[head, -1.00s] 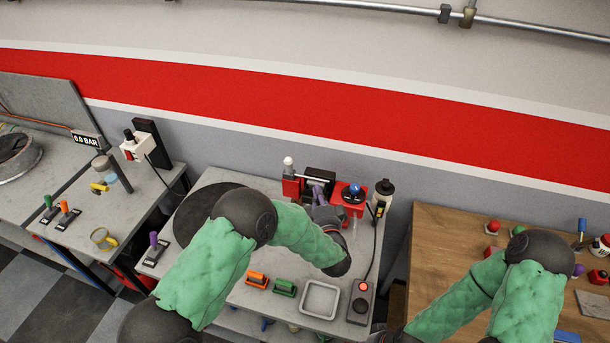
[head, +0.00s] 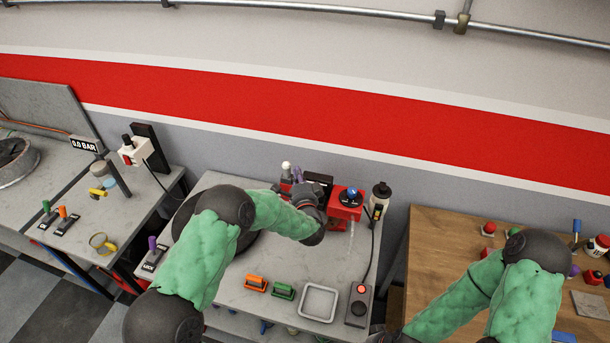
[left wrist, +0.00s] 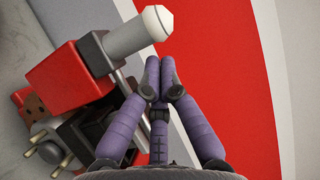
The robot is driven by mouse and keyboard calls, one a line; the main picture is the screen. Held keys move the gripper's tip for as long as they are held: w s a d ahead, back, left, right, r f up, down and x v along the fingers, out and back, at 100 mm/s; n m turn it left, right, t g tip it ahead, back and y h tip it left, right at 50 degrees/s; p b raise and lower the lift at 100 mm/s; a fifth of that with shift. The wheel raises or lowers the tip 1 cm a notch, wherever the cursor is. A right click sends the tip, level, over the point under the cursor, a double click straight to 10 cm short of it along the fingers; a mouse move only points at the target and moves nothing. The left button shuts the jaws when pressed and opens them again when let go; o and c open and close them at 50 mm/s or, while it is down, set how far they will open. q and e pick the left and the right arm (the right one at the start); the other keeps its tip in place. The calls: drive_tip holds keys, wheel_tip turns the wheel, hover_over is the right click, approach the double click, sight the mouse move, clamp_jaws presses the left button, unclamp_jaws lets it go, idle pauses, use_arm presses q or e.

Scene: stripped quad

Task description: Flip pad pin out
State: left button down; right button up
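The red fixture in the head view (head: 343,214) stands at the back of the middle bench, with a black part beside it. In the left wrist view a red block (left wrist: 60,78) carries a grey cylinder with a white tip (left wrist: 157,22). I cannot tell which part is the pad pin. My left gripper (head: 297,174) is by the white-tipped post (head: 286,166); its purple fingers (left wrist: 161,82) are together, with nothing seen between them, right of the cylinder. My right gripper is hidden.
A grey tray (head: 318,303), a red-button box (head: 359,302) and orange (head: 255,283) and green (head: 283,290) handled pieces lie at the bench front. A wooden table (head: 440,245) is at right.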

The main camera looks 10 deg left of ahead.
idle(0.3)
use_arm(q)
drive_tip(key=a+b, duration=0.2)
drive_tip(key=a, duration=0.7)
drive_tip(key=shift+w+a, duration=0.15)
drive_tip(key=shift+a, duration=0.15)
